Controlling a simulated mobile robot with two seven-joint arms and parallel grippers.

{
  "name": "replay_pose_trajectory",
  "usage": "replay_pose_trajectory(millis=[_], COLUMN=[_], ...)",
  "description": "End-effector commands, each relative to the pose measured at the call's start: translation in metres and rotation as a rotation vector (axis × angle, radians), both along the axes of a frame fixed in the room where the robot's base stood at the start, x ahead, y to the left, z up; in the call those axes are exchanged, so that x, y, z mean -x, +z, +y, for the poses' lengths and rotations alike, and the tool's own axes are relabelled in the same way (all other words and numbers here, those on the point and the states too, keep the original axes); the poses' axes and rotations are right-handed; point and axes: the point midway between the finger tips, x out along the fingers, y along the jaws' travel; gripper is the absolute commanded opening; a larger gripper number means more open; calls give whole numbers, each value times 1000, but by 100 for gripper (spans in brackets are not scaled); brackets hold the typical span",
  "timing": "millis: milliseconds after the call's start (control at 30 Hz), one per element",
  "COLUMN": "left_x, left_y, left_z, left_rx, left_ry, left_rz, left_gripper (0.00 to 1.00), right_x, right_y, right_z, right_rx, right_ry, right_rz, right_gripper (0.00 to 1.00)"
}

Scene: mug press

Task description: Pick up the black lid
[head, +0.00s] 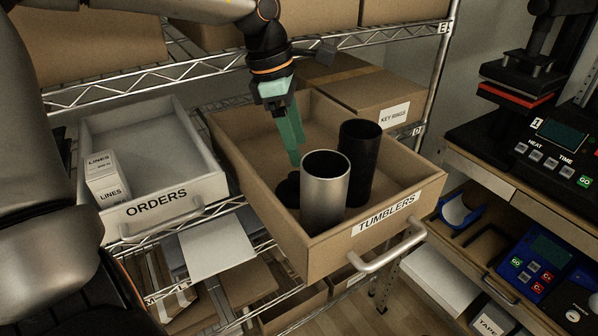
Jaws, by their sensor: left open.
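The black lid (287,190) lies in the tumblers drawer (297,243), at the left of the silver tumbler. It shows only in part, behind the silver tumbler (324,194) and close to the drawer's left wall. My left gripper (294,158) has green fingers and points down into the drawer, just above the black lid. It is open, and nothing shows between its fingers. A black tumbler (360,165) stands upright at the right of the silver one. My right gripper is not in view.
The orders tray (203,195) with small white boxes (105,178) stands at the left. A key rings box (365,95) sits behind the drawer. A press (525,90) and a blue device (535,262) are at the right. The drawer's back part is clear.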

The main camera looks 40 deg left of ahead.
Motion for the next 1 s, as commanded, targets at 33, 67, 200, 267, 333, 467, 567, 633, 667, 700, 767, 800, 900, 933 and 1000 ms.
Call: replay_pose_trajectory(millis=[33, 67, 200, 267, 333, 467, 567, 633, 667, 700, 767, 800, 900, 933, 1000], left_x=[4, 6, 10, 10, 9, 9, 9, 7, 7, 7, 6, 6, 6, 6, 6], left_y=[-4, -4, -13, -19, -26, -40, -56, -67, -71, -75, -79, -80, -81, -81, -81], left_z=[-2, -2, -4, -4, -5, -4, -2, -3, -3, -3, -4, -4, -4, -4, -4], left_rx=[-34, -47, -73, -73, -71, -71, -71, -70, -70, -70, -69, -68, -69, -68, -68], left_ry=[-56, -82, -134, -134, -133, -130, -131, -130, -130, -128, -127, -127, -126, -126, -126], left_rz=[37, 49, 82, 82, 81, 82, 83, 81, 81, 79, 78, 76, 75, 75, 75], left_gripper=[69, 69, 69, 69, 69, 69, 69, 69, 69, 69, 69, 69, 69, 69, 69], right_x=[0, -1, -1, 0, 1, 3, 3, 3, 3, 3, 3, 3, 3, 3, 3], right_y=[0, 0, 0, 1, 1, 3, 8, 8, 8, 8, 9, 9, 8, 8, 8], right_z=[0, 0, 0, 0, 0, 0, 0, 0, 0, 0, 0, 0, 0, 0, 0], right_rx=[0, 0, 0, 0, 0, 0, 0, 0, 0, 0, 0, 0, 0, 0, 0], right_ry=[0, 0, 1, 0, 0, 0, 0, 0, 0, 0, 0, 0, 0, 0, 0], right_rz=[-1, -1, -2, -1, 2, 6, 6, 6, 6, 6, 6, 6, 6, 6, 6], right_gripper=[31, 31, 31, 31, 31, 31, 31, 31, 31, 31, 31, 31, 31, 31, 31])
